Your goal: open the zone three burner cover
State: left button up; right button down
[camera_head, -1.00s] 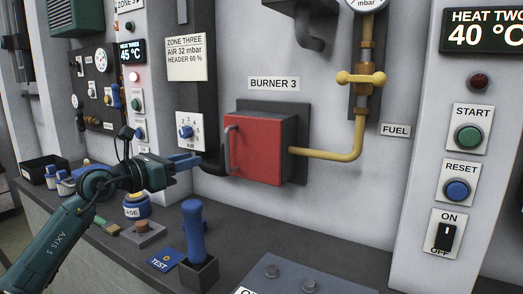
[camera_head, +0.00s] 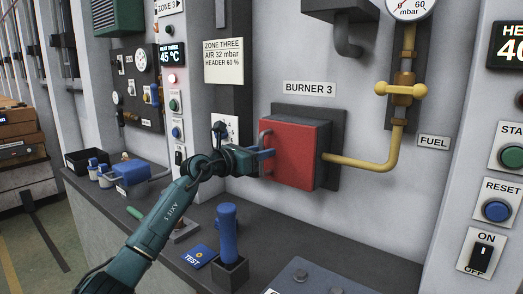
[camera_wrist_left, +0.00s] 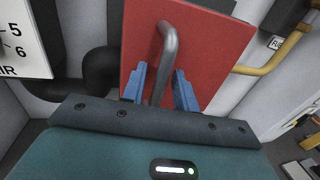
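The burner cover (camera_head: 296,153) is a red box front on a dark plate, below the BURNER 3 label (camera_head: 309,88); it looks shut. Its grey bar handle (camera_head: 264,138) is upright on the cover's left side. My left gripper (camera_head: 267,160) is at the handle. In the left wrist view, the handle (camera_wrist_left: 169,50) comes down between the two blue fingers (camera_wrist_left: 160,88) of my left gripper, with a gap visible on each side. The fingers are open. The red cover (camera_wrist_left: 205,40) fills the upper middle behind them. My right gripper is not in view.
A yellow fuel pipe (camera_head: 365,166) joins the cover box from the right. A dark pipe (camera_wrist_left: 88,78) lies left of the handle. A blue box (camera_head: 143,172) is farther left.

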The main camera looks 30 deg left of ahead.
pick_arm(q)
jog(key=shift+w, duration=0.1)
jog(key=shift+c, duration=0.5)
grip_shut()
